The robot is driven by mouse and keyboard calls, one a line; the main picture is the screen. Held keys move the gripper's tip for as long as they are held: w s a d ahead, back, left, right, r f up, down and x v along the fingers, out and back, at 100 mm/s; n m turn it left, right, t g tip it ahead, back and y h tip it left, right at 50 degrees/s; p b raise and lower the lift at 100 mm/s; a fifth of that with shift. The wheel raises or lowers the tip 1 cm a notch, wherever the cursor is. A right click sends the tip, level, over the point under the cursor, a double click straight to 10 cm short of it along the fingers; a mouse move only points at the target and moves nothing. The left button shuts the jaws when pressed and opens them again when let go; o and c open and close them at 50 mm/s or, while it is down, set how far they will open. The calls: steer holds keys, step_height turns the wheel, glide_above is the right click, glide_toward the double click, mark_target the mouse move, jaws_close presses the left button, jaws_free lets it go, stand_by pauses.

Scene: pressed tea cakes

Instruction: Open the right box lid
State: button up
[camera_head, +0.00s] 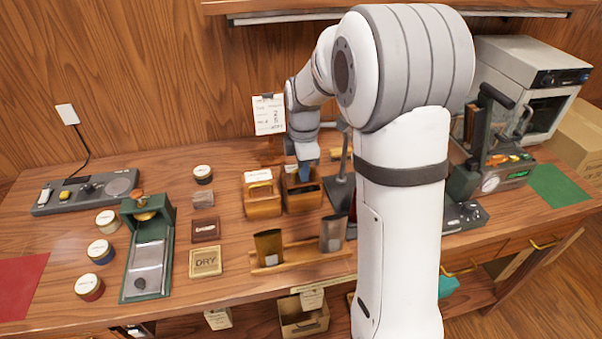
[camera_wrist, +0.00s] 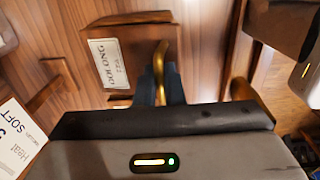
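The right box (camera_head: 303,201) is a small wooden box with a dark top, standing beside the similar left box (camera_head: 263,207). My gripper (camera_head: 304,174) reaches down over the right box, hiding part of its top. In the wrist view a wooden box (camera_wrist: 128,100) with a white label reading OOLONG lies just past the fingers. A curved brass handle (camera_wrist: 159,58) rises between the fingers of my gripper (camera_wrist: 161,92). The fingers are a narrow distance apart, and I cannot tell whether they grip the handle. How far the lid is raised is unclear.
Two metal scoops (camera_head: 269,246) stand in a wooden holder in front of the boxes. A dark stand (camera_head: 338,190) is close on the right. A paper card (camera_head: 268,114) stands behind. A green press (camera_head: 149,250) and several round tins are farther left.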

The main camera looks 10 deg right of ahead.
steer(key=shift+w+r+p, duration=0.45)
steer(key=shift+r+p, duration=0.25)
steer(key=shift+w+r, duration=0.15)
steer(key=shift+w, duration=0.1)
steer(key=shift+w+r+p, duration=0.55)
steer(key=shift+r+p, duration=0.05)
steer(key=shift+p, duration=0.2)
steer(key=shift+w+r, duration=0.15)
steer(key=shift+w, duration=0.2)
steer(key=shift+w+r+p, duration=0.3)
steer(key=shift+w+p, duration=0.15)
steer(key=shift+w, duration=0.05)
steer(key=shift+w+r+p, duration=0.25)
steer(key=shift+w+p, duration=0.2)
steer(key=shift+w, duration=0.05)
